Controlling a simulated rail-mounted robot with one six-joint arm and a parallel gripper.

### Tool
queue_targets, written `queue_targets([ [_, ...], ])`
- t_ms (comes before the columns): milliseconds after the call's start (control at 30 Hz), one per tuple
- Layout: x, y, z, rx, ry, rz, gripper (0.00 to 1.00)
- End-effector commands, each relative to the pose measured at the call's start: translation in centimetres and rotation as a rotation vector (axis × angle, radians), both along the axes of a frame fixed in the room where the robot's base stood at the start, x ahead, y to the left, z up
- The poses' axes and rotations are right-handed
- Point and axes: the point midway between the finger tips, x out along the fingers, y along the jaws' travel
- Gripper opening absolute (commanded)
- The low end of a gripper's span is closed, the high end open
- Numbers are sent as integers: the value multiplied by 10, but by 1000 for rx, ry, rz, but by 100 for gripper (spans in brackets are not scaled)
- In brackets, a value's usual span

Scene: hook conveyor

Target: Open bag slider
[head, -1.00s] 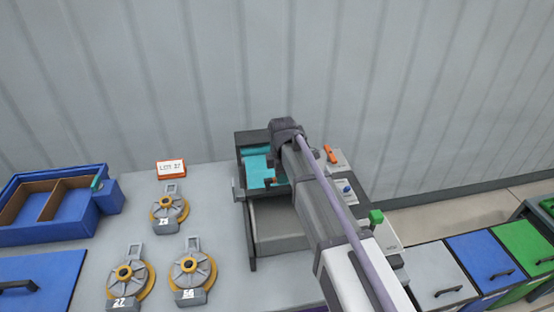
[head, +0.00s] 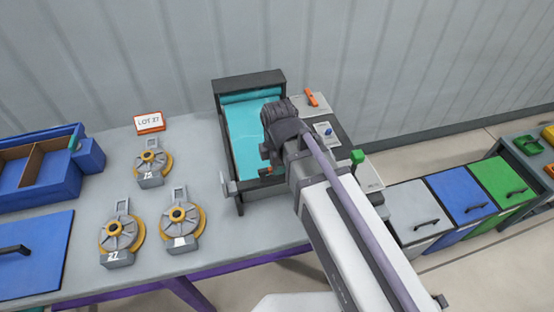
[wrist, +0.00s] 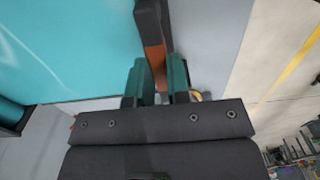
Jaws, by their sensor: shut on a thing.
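The bag (head: 243,130) is a flat teal sheet lying in a dark-framed station. It fills the upper left of the wrist view (wrist: 70,45). The slider (wrist: 155,50) is a dark bar with an orange-brown side, beside the bag's edge. My gripper (wrist: 157,80) is shut on it, with one green finger on each side. In the head view my gripper (head: 268,160) is over the lower right part of the bag, partly hidden by my wrist. A small orange spot shows by the fingers there. The slider's gripped end is hidden.
Right of the bag are an orange lever (head: 311,97), a blue knob (head: 328,131) and a green button (head: 357,156). Several numbered grey-and-yellow discs (head: 182,222) lie on the table to the left, near a LOT 27 sign (head: 149,121) and blue bins (head: 40,170).

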Motion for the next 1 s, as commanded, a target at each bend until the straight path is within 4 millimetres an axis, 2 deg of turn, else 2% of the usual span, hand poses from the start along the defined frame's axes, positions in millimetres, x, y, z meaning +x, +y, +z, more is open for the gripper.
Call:
queue_targets([
  [167,0,0,0,0,0,0,0],
  [200,0,0,0,0,0,0,21],
  [433,0,0,0,0,0,0,43],
  [667,1,0,1,0,0,0,43],
  [767,1,0,9,0,0,0,43],
  [867,0,0,26,0,0,0,43],
  [1000,0,0,61,0,0,0,43],
])
